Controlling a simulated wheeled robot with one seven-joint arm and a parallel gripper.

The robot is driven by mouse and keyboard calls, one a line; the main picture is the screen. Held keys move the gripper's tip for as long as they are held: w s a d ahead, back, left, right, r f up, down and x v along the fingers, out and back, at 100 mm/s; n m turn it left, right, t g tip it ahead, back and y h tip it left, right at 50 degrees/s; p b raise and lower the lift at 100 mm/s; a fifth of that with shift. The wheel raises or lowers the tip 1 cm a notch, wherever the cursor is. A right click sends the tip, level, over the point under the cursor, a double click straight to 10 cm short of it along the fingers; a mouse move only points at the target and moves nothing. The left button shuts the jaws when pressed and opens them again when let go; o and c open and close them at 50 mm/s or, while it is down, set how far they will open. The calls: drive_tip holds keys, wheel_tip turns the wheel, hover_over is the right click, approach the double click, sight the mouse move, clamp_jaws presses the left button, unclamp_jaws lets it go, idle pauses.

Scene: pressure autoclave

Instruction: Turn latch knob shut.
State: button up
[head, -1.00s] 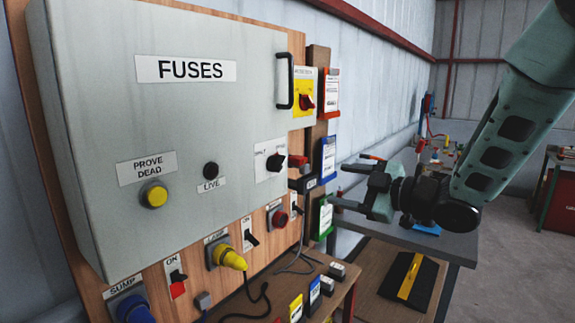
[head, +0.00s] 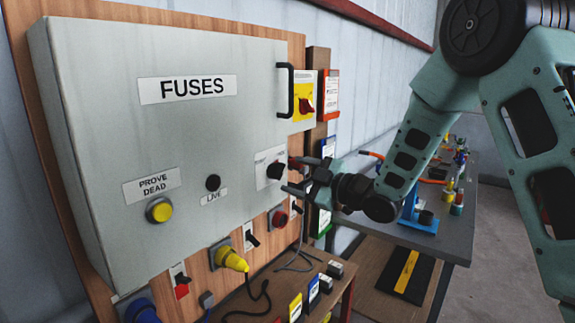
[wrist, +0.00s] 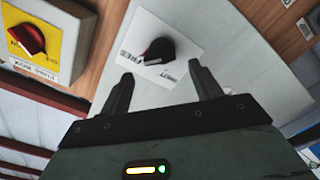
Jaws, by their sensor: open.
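The latch knob (head: 275,171) is a black knob on a white label plate at the right side of the grey fuse box door (head: 110,130). In the wrist view the latch knob (wrist: 158,51) lies just beyond and between the fingertips, with a reddish mark on one edge. My gripper (head: 290,175) is open and empty. It comes in from the right, its fingers close to the knob but apart from it in the wrist view. My gripper also shows at the bottom of the wrist view (wrist: 160,80).
A black door handle (head: 285,90) stands out above the knob. A yellow plate with a red rotary switch (head: 305,105) is to its right. Switches and a yellow plug (head: 232,260) sit below the box. A cluttered grey bench (head: 440,240) stands behind my arm.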

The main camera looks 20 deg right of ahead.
sight(282, 172)
drive_tip(key=shift+p+x, duration=0.5)
drive_tip(key=shift+x, duration=1.2)
drive_tip(key=c, duration=1)
